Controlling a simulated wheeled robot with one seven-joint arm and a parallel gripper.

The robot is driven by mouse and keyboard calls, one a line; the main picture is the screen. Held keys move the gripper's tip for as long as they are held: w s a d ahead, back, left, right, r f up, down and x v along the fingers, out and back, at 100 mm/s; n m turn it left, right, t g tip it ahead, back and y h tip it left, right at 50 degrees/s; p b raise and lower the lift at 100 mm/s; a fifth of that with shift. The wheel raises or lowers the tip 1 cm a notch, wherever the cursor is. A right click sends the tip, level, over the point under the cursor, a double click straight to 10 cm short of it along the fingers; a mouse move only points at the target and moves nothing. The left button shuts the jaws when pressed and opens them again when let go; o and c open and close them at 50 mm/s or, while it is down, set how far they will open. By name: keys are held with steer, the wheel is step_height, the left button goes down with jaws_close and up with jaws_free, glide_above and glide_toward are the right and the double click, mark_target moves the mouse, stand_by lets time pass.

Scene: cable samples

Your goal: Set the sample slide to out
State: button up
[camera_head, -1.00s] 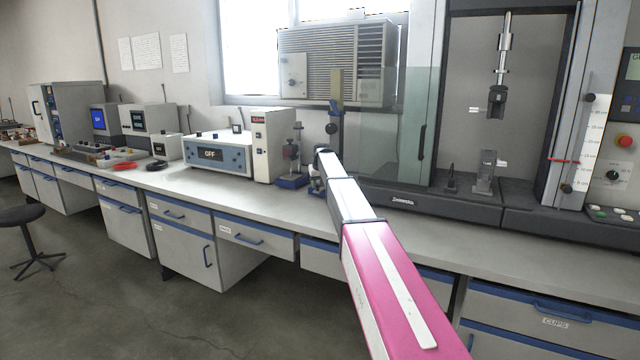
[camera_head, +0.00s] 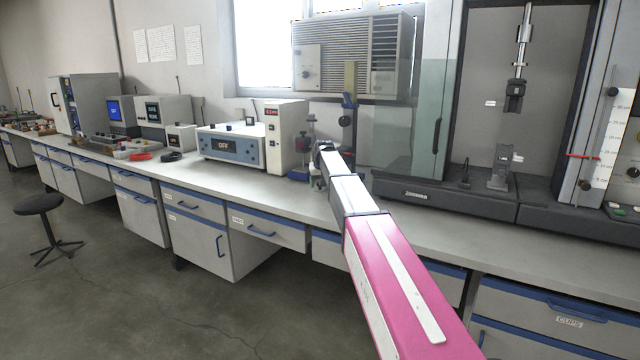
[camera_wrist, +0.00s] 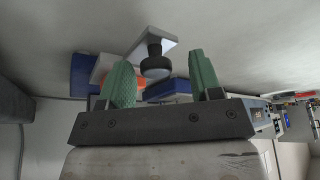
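In the wrist view, a round black knob (camera_wrist: 155,64) on a pale grey bar or plate (camera_wrist: 152,36) shows between my gripper's fingers; it may be the sample slide's handle, but I cannot tell for sure. My gripper (camera_wrist: 160,80) has two green fingers spread apart, and I see no contact with the knob. Blue blocks (camera_wrist: 86,74) and a small orange part lie behind the fingers. In the head view, my arm reaches to the bench beside a small stand with a blue base (camera_head: 300,174). The gripper's fingers are mostly hidden there by my arm, as is any slide.
A white box with an OFF display (camera_head: 232,146) and a tall white unit (camera_head: 287,140) stand left of my arm. A glass-fronted test frame (camera_head: 412,190) stands to the right. A stool (camera_head: 38,204) is on the floor at left. The bench front (camera_head: 270,205) is clear.

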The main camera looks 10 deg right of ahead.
steer(key=v, duration=1)
steer(key=shift+s+r, duration=0.2)
steer(key=shift+r, duration=0.15)
steer(key=shift+s, duration=0.1)
